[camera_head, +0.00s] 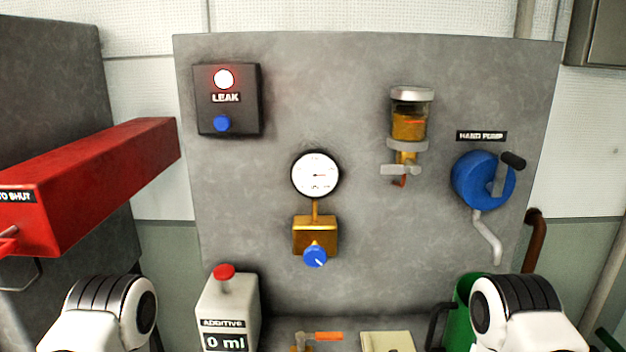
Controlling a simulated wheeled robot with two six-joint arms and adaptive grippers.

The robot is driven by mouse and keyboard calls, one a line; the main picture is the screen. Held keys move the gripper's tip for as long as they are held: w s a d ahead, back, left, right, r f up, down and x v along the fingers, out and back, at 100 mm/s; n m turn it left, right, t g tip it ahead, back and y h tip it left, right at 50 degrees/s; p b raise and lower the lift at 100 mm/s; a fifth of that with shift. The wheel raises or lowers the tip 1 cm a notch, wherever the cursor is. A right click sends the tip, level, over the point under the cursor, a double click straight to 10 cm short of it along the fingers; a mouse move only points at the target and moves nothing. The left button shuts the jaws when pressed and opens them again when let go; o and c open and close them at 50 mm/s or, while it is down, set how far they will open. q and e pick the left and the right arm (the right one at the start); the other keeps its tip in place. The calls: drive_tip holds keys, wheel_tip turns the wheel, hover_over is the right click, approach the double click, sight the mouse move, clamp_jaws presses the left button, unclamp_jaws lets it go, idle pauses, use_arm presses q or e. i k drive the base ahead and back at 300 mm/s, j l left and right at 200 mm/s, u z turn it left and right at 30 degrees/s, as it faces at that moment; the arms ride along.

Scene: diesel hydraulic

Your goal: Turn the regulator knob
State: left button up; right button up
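The blue regulator knob (315,256) sits on the front of a brass regulator block (315,232) in the middle of the grey panel. A small light mark shows on the knob's face. A round white gauge (316,174) stands above it on a thin brass pipe. Parts of my two arms show at the lower left and lower right corners, well apart from the knob. Neither gripper shows in this view.
A red box-shaped bar (95,180) juts out at left. A leak box (226,100) with lit lamp, a fluid bowl (408,125) and a blue hand pump (482,180) are on the panel (330,80). Below stand an additive bottle (228,308) and a green container (466,305).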

sight(315, 256)
drive_tip(key=k+j+u, duration=0.1)
drive_tip(key=k+u, duration=0.15)
drive_tip(key=k, duration=0.25)
drive_tip(key=k+j+u, duration=0.15)
drive_tip(key=k+u, duration=0.15)
drive_tip(key=k, duration=0.2)
drive_tip(key=i+l, duration=0.2)
drive_tip(key=i, duration=0.25)
